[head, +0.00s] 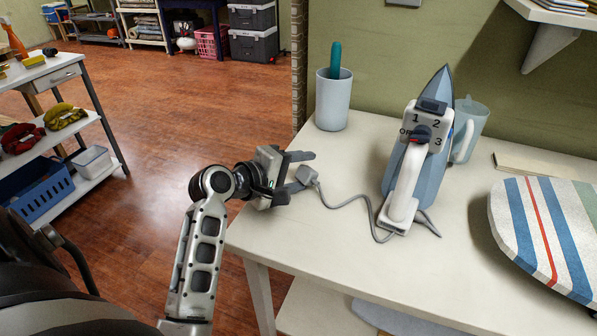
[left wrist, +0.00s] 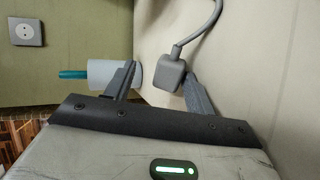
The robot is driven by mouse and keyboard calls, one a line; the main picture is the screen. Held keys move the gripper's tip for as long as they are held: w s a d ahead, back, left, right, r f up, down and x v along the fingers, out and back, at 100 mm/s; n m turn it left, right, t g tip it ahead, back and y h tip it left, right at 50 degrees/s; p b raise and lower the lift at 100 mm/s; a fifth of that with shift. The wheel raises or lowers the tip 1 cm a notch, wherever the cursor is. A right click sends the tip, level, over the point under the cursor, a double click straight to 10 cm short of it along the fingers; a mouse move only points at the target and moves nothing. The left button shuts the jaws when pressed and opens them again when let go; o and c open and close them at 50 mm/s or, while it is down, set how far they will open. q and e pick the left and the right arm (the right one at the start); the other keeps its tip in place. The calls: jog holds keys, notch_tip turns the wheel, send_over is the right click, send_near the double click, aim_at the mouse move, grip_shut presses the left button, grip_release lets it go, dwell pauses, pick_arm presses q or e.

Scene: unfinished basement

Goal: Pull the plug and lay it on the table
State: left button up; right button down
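The grey plug (head: 307,175) is on or just above the white table (head: 330,245), near its left edge. Its grey cord (head: 352,201) runs to the upright iron (head: 405,170). My left gripper (head: 305,171) is open beside the plug, low over the table's left edge. In the left wrist view the plug (left wrist: 170,76) shows between the open fingertips, closer to the right finger; contact cannot be told. A wall socket (left wrist: 26,32) shows empty in that view. My right gripper is not in view.
A cup (head: 333,102) with a teal handle in it stands behind my left gripper. A blue-grey jug (head: 468,135) stands behind the iron. A striped ironing board (head: 545,230) covers the right side. The table's front middle is clear.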

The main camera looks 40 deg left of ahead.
pick_arm(q)
jog(key=shift+s+f, duration=0.1)
jog(key=shift+s+a, duration=0.1)
jog(key=shift+s, duration=0.2)
jog(key=v, duration=1.5)
jog(key=shift+r+p, duration=0.3)
jog(key=shift+p, duration=0.15)
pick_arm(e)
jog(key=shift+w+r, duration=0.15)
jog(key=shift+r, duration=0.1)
